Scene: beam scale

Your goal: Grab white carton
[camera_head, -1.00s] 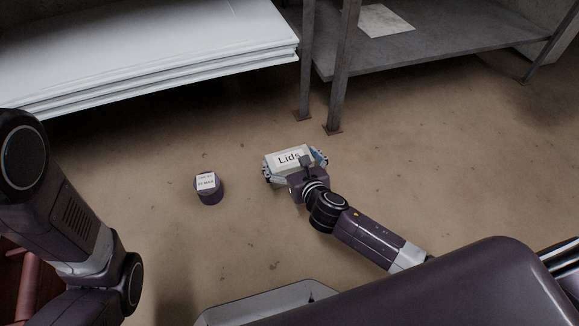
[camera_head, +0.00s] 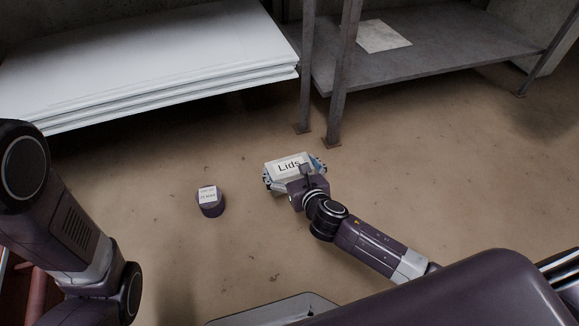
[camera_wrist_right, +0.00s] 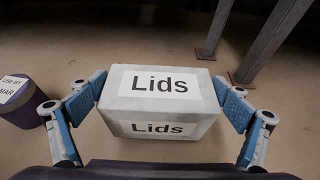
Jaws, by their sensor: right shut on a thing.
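The white carton (camera_head: 279,173) with a "Lids" label is on or just above the brown floor in the middle of the head view; the gap under it cannot be told. It also fills the middle of the right wrist view (camera_wrist_right: 160,111), with "Lids" on its top and near side. My right gripper (camera_head: 295,175) is shut on it, one blue finger pad against each side, as the right wrist view (camera_wrist_right: 163,105) shows. My left arm (camera_head: 75,235) comes in at the left of the head view, but its gripper is not in view.
A purple tub (camera_head: 211,205) with a white label stands on the floor left of the carton. A stack of white sheets (camera_head: 170,70) is at the back left. A grey shelf (camera_head: 440,60) with metal legs stands at the back right.

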